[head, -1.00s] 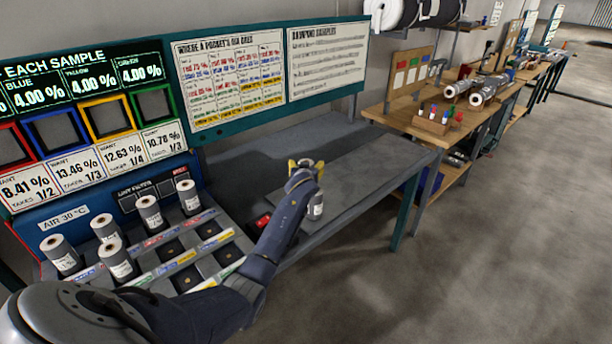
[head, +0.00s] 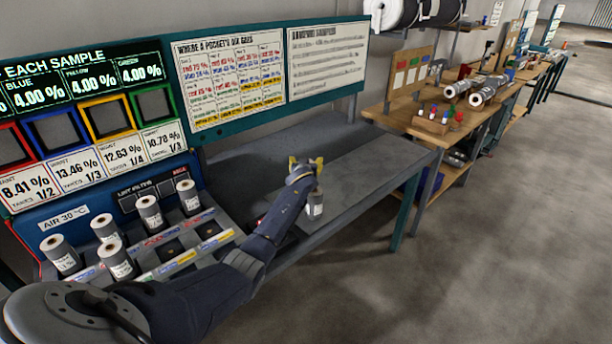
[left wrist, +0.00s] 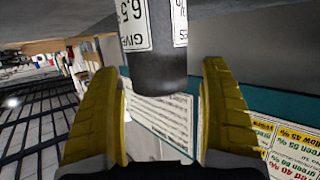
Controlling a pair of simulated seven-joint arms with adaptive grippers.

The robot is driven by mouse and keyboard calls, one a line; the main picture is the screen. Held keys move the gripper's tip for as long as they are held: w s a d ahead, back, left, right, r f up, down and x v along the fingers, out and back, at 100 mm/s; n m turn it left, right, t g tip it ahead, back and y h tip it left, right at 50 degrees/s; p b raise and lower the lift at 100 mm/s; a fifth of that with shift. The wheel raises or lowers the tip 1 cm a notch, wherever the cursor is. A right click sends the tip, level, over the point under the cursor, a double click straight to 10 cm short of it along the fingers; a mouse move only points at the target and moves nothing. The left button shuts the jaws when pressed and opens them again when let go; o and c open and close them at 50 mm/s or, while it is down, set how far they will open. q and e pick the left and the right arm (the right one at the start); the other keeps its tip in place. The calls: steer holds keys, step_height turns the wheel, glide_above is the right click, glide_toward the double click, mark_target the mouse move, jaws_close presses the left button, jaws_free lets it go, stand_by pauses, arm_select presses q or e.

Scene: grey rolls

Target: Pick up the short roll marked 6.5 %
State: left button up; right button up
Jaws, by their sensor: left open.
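The short grey roll marked 6.5 (head: 315,205) stands on the grey bench, partly hidden by my left arm in the head view. In the left wrist view the roll (left wrist: 157,68) enters from the top, its white label reading "6.5" and "GIVES" cut off by the frame edge. Its dark end lies across the gap between the yellow fingertips. My left gripper (head: 306,162) is open, close to the roll; I cannot tell whether a finger touches it. The gripper's two fingers (left wrist: 162,75) show nothing clamped. My right gripper is not in view.
Several other labelled rolls (head: 150,212) stand on the sloped rack at left, below the sample board. The grey bench (head: 375,165) is clear to the right of the roll. A teal-framed sign (head: 270,75) stands behind it. A wooden workbench (head: 400,122) is further right.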

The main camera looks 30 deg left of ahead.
arm_select(q)
steer(key=shift+c, duration=0.2)
steer(key=c, duration=1.6)
steer(key=shift+c, duration=0.2)
